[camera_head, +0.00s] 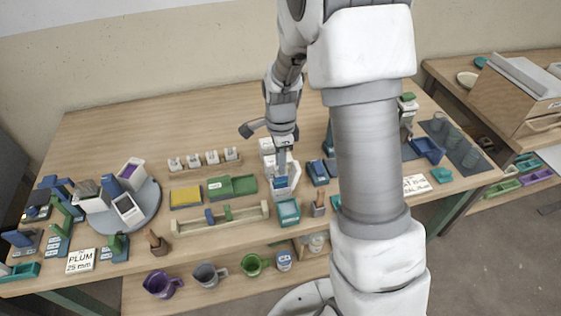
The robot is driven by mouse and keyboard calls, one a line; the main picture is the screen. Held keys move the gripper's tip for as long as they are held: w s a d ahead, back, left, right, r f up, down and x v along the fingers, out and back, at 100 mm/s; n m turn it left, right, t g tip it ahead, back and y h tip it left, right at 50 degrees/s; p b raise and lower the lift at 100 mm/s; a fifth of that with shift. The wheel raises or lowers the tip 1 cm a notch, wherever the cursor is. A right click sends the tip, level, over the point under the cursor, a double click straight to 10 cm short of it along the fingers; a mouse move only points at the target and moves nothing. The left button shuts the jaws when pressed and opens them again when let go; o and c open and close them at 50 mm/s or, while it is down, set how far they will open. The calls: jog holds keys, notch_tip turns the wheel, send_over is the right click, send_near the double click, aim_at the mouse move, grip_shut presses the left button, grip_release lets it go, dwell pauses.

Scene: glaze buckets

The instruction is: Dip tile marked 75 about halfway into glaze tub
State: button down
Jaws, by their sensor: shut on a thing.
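My gripper (282,163) points down over a white rectangular tub (292,186) near the middle of the table. A small blue patch (281,183) shows at the tub, right below the fingers. I cannot tell whether it is glaze, a label or part of a held piece. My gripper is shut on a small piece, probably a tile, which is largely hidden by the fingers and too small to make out. No mark 75 can be read. I cannot tell how deep the piece is in the tub.
Left of the tub are a green tray (232,187), a yellow-topped tray (186,197) and a wooden rack (220,219). A round grey stand (147,212) holds white tubs at left. A teal tray (288,212) stands in front. The back left table is clear.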

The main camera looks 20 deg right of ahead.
jog(key=shift+r, duration=0.15)
jog(key=shift+r+p, duration=1.2)
jog(key=shift+r, duration=0.2)
